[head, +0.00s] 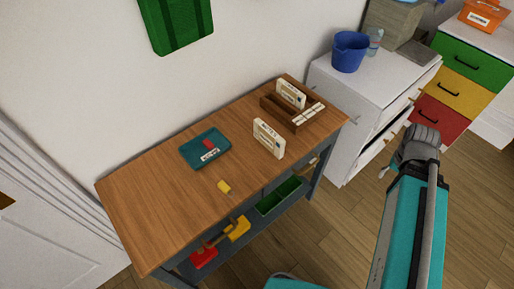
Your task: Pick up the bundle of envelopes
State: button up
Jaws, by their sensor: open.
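A cream upright block (268,139) with dark print on its face stands on the wooden table near its front edge; it looks like a bundle of envelopes. A similar cream piece (291,94) stands in a brown wooden tray (275,109) at the table's far right end. I cannot tell for sure which is the envelope bundle. My gripper (400,154) is open and empty at the right, beyond the table's right end and well apart from both. My arm partly hides its fingers.
A white cabinet (350,93) with a blue bucket (349,52) stands right.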

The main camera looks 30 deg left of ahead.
aim_at(271, 140)
jog(key=k, duration=1.6)
jog(key=u, duration=1.5)
jog(key=i, duration=1.05)
